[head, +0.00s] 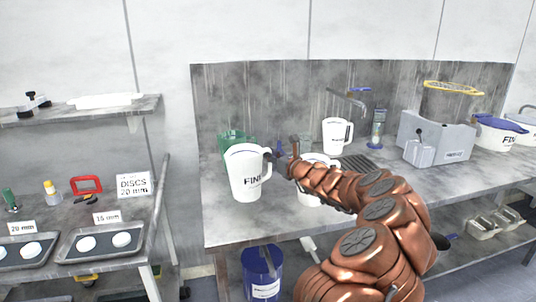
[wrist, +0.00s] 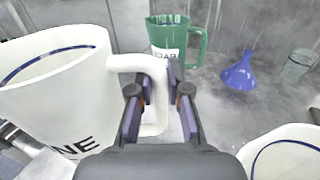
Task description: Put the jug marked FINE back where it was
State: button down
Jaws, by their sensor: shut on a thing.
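The white jug marked FINE (head: 245,180) is upright in the head view, at the left part of the grey bench. In the wrist view it fills the left side (wrist: 50,100), slightly tilted in the picture, its inside looking empty with a blue line near the rim. My gripper (head: 274,160) is shut on its handle, which passes between the fingers (wrist: 157,112). I cannot tell whether the jug's base touches the bench. My arm partly hides a second white jug (head: 309,196) just to the right; its rim shows in the wrist view (wrist: 285,155).
A green jug (head: 236,137) stands behind the FINE jug, with a blue funnel (wrist: 240,74) to its right. Another white jug (head: 335,136) stands near the tap. A grey machine (head: 436,140) is further right. Bare bench (head: 225,225) lies in front of the FINE jug.

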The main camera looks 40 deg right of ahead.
aim_at(271, 171)
jog(key=shift+f+b, duration=1.8)
jog(key=shift+f, duration=1.35)
jog(key=c, duration=1)
grip_release()
jog(key=shift+c, duration=0.2)
jog(key=shift+s, duration=0.1)
jog(key=s, duration=1.2)
